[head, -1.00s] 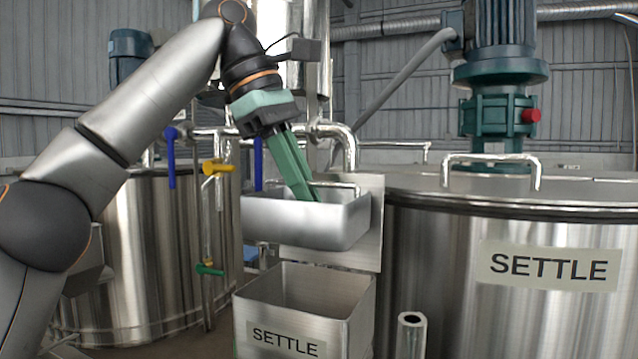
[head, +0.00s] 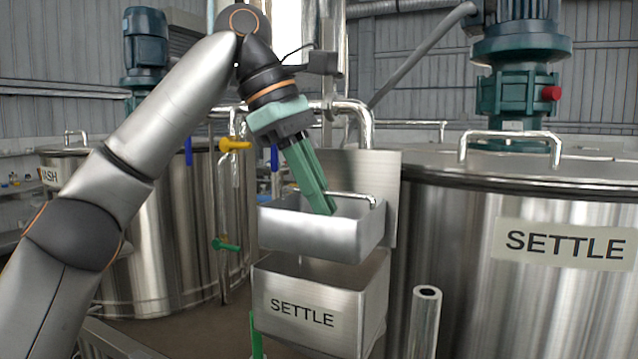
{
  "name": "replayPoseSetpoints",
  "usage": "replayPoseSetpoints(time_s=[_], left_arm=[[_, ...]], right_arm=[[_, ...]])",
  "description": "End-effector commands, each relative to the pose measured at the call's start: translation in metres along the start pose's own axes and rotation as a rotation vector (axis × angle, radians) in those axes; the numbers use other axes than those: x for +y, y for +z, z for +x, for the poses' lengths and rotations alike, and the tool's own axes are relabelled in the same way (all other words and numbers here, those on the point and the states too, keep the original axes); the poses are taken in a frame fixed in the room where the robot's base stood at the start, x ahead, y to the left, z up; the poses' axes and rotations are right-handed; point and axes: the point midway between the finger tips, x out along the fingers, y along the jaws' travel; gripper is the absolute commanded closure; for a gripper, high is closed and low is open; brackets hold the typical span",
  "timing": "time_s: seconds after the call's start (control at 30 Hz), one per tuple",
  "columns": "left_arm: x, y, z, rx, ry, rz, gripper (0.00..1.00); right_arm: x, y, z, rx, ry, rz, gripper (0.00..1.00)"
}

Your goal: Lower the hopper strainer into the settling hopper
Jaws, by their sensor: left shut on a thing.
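The hopper strainer (head: 312,232) is a shiny metal box with an open top and a bar handle (head: 345,198) at its rim. My left gripper (head: 328,207) has green fingers reaching down into it and is shut on the strainer. The strainer hangs roughly level just above the settling hopper (head: 345,290), an open square metal box labelled SETTLE. A narrow dark gap shows between them, and the strainer hides much of the hopper's opening. I cannot tell whether they touch at the back. My right gripper is not in view.
A metal back plate (head: 390,190) stands behind the hopper. The large SETTLE tank (head: 470,260) is close on the right, with an upright open pipe (head: 425,320) before it. Another tank (head: 160,250) and pipes with a yellow valve handle (head: 235,145) stand at the left.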

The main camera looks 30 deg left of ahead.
Motion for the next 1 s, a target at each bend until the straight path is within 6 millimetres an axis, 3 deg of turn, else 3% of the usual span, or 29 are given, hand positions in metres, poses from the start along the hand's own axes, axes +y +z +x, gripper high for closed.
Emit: replayPoseSetpoints(time_s=[1.0], left_arm=[[-0.010,-0.020,0.046,-0.001,0.003,-0.004,1.00]], right_arm=[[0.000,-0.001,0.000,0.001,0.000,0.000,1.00]])
